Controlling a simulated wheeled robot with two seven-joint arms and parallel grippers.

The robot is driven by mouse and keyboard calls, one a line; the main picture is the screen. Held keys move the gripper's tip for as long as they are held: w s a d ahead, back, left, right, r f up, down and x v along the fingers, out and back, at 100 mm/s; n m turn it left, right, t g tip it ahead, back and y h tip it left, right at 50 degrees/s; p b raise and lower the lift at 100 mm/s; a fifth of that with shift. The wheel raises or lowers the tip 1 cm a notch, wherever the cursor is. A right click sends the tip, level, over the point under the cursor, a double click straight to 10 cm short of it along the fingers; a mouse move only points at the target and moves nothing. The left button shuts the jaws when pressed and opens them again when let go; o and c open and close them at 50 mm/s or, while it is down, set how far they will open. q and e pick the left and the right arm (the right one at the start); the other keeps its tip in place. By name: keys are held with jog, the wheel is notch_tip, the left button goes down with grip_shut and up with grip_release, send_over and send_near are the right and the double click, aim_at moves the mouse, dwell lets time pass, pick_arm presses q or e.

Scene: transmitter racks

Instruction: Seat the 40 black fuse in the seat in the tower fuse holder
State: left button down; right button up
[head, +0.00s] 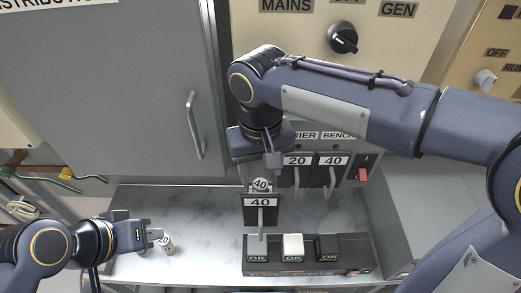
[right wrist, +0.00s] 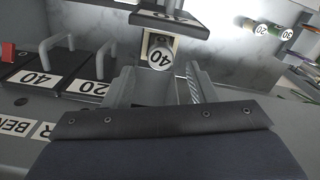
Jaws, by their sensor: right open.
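A black fuse carrier labelled 40 (head: 260,203), with a grey handle, is upright above the marble-look bench below my right gripper. A cylindrical fuse marked 40 (head: 260,184) is at its top, and the right wrist view shows this fuse (right wrist: 160,56) against the carrier (right wrist: 172,20). My right gripper (head: 272,158) is open, its fingers (right wrist: 160,88) either side of the line to the fuse; I cannot tell if they touch it. My left gripper (head: 155,236) is low at the left, beside a small cylindrical fuse (head: 167,245); whether it grips this is unclear.
Carriers labelled 20 (head: 298,163) and 40 (head: 332,163) stand in the carrier bench, with a red switch (head: 363,174) beside them. A black unit (head: 310,268) with several blocks and green OK lights is in front. Bare bench lies left of centre.

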notch_tip(320, 180, up, 6)
jog(key=shift+f, duration=0.1)
dwell(0.6)
